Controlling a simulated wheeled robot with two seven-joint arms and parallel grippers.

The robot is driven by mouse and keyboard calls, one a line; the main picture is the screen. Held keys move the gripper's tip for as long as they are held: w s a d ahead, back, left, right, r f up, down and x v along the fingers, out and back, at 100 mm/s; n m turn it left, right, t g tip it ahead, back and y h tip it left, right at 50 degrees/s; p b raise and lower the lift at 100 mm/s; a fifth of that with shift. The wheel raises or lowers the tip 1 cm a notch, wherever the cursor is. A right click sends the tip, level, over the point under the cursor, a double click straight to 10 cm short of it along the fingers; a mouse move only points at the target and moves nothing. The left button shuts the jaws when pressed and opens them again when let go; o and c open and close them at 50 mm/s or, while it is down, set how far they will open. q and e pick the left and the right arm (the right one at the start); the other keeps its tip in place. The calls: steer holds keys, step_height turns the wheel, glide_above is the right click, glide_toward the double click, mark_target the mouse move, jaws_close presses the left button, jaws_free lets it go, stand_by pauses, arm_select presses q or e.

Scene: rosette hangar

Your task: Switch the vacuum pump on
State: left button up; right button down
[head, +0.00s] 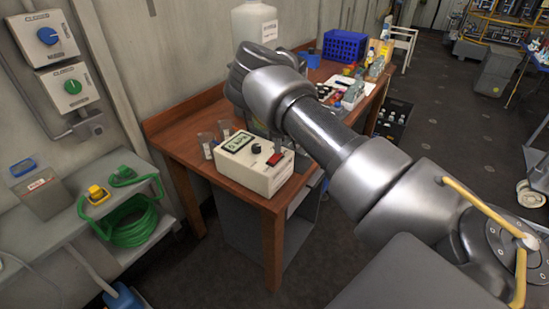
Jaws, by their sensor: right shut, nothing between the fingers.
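A cream box (255,176) stands on the near end of the wooden bench; I take it to be the vacuum pump, though no name is readable. My right gripper (277,147) is shut and empty, pointing down at the red switch. I cannot tell if it touches the switch. The switch's position is too small to read. My left gripper is not in view.
Clear cups (207,144) stand left of the box on the wooden bench (185,148). A large white container (254,38) and a blue crate (344,46) stand farther back. Two dials are on the left wall.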

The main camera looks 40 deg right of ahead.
steer(key=shift+f, duration=0.55)
steer(key=shift+r+p, duration=2.2)
steer(key=shift+r, duration=1.35)
